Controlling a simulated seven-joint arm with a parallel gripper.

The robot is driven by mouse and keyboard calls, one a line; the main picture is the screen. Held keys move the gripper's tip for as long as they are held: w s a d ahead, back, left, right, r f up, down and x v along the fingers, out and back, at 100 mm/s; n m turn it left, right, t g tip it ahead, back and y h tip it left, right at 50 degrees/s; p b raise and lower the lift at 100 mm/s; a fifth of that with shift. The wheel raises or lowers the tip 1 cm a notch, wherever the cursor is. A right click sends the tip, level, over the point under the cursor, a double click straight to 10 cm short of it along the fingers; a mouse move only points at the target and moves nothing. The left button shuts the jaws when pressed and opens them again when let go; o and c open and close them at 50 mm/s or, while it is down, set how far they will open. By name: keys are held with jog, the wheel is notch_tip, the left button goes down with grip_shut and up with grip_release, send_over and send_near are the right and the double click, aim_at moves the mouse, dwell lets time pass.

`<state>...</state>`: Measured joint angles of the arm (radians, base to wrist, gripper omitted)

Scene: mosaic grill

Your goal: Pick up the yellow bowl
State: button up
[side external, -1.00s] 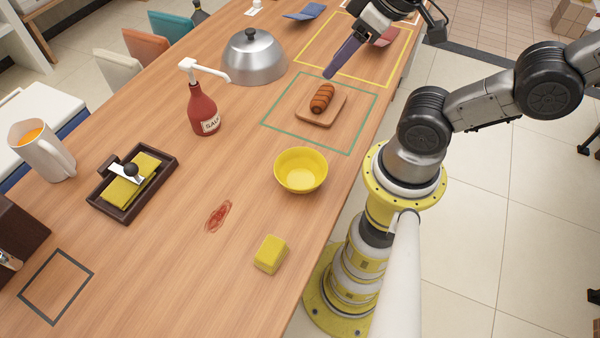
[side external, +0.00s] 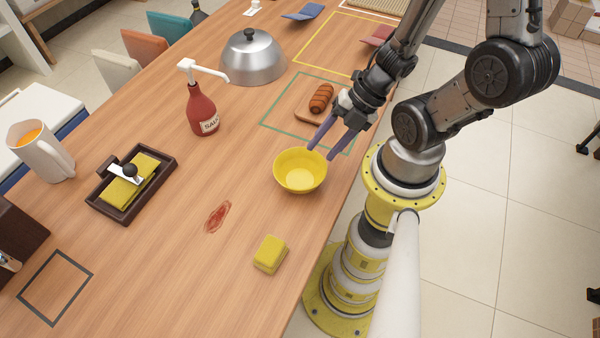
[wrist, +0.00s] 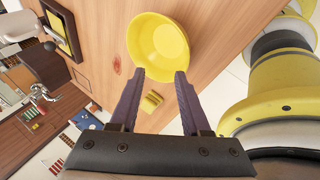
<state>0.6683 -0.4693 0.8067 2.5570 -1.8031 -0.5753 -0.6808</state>
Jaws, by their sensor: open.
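The yellow bowl (side external: 301,171) sits upright and looks empty on the wooden table, near its right edge in the side view. It also shows in the wrist view (wrist: 158,46), just beyond my fingertips. My gripper (side external: 322,153) is open, its two purple fingers pointing down at the bowl's upper right rim in the side view. In the wrist view my gripper (wrist: 160,75) has its fingers apart, and the bowl's near rim lies around the gap between the tips. I cannot tell whether a fingertip touches the rim.
A grilled roll on a wooden board (side external: 303,112) lies behind my gripper. A yellow sponge (side external: 270,254) and a red stain (side external: 218,216) lie in front of the bowl. A red sauce bottle (side external: 203,110) stands to the left. The table around the bowl's left is clear.

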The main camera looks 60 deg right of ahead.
aim_at(323, 175)
jog(key=shift+s+a+f+m, duration=0.1)
jog(key=shift+a+f+m, duration=0.35)
jog(key=shift+f, duration=1)
jog(key=shift+a+f+m, duration=0.2)
jog(key=shift+a+f, duration=0.4)
jog(key=shift+f, duration=0.85)
jog(key=shift+s+a+f+m, duration=0.1)
jog(key=shift+a+f+m, duration=0.35)
jog(key=shift+f, duration=1)
jog(key=shift+a, duration=0.1)
grip_shut()
jog(key=shift+w, duration=0.1)
